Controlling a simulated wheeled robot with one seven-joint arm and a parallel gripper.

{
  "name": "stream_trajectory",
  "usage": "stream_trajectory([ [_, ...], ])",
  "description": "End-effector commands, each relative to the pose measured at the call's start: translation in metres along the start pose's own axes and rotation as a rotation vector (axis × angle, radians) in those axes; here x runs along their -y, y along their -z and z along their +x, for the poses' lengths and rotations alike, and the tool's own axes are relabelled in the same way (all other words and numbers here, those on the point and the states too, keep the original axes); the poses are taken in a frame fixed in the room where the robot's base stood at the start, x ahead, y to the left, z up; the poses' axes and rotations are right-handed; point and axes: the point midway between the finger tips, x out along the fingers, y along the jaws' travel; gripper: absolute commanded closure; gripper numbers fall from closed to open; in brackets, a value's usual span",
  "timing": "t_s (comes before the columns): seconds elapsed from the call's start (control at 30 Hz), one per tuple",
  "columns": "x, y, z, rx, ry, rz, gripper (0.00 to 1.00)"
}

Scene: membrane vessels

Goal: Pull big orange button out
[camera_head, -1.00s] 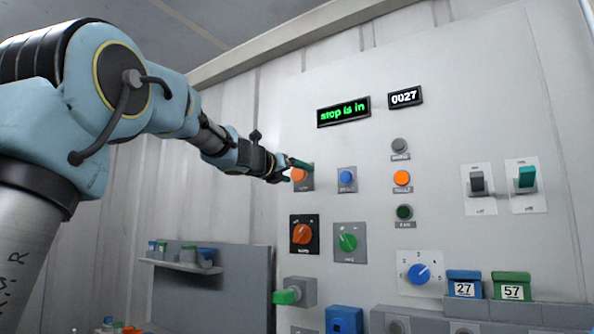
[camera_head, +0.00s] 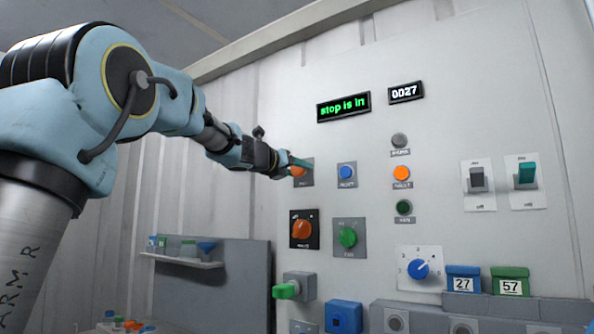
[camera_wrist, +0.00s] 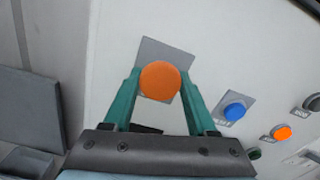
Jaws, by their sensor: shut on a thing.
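The big orange button (camera_head: 297,171) sits on a grey plate at the upper left of the panel. It also shows in the wrist view (camera_wrist: 160,81) as a round orange cap. My gripper (camera_head: 291,168) is at the button, with its green fingers on either side of the cap. In the wrist view my gripper (camera_wrist: 160,88) is shut on the button, one finger at its left edge and one at its right.
A blue button (camera_head: 346,171) on its own plate is just to the right. A smaller orange button (camera_head: 401,173) is further right. An orange knob (camera_head: 302,229) and a green knob (camera_head: 348,237) are below. A counter (camera_head: 406,92) reads 0027.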

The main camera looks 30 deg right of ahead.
Motion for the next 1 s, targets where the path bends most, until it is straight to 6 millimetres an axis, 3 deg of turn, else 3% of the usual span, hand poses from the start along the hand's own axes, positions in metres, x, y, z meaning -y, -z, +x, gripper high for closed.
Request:
stream_trajectory([
  [0.03,0.000,0.000,0.000,0.000,0.000,0.000,0.78],
  [0.23,0.000,0.000,0.000,0.000,0.000,0.000,1.00],
  [0.63,0.000,0.000,0.000,0.000,0.000,0.000,1.00],
  [1.0,0.000,0.000,-0.012,0.000,0.000,0.000,1.00],
])
